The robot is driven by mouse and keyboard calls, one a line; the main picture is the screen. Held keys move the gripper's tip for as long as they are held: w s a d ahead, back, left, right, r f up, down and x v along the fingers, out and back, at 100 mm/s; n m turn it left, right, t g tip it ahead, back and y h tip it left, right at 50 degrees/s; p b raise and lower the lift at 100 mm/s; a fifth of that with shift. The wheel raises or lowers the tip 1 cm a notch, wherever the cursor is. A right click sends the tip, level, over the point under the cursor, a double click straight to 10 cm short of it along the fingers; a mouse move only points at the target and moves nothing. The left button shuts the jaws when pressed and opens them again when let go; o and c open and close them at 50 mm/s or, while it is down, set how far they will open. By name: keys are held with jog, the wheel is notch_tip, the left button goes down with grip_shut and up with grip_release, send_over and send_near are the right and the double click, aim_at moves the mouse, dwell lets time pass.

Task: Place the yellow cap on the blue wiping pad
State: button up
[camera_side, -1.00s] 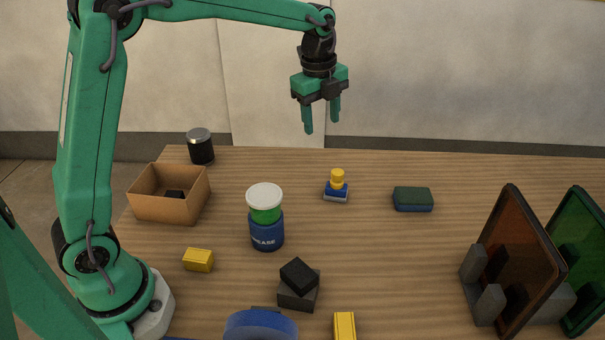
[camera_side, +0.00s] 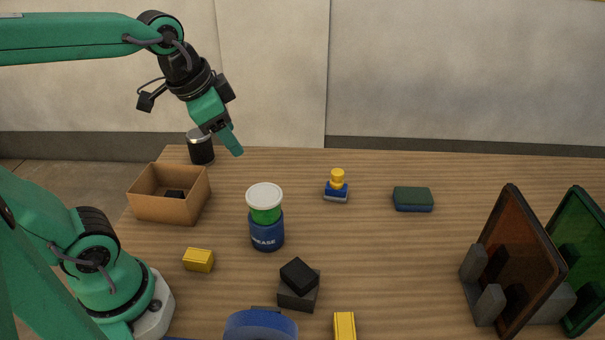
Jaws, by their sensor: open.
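The small yellow cap (camera_side: 337,176) stands upright on top of the blue wiping pad (camera_side: 336,191), near the middle back of the table. The pad is a small blue block with a pale lower edge. My gripper (camera_side: 236,151) is in the air to the left of the pad and above it, tilted with its fingers down and to the right. It is apart from both and holds nothing that I can see. One finger hides the other in this view.
A blue and green jar with a white lid (camera_side: 265,218) stands left of the pad. A dark sponge (camera_side: 413,199) lies to its right. A cardboard box (camera_side: 170,194) and a black canister (camera_side: 200,147) are at the left. Upright panels (camera_side: 515,265) stand at the right.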

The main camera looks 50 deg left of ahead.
jog(key=s+n, duration=0.1)
jog(key=s+f+n, duration=0.1)
jog(key=s, duration=0.1)
jog(key=s+f+n+t, duration=0.1)
jog(key=s+n, duration=0.1)
jog(key=shift+a+f, duration=0.1)
jog(key=shift+f, duration=0.15)
dwell(1.0)
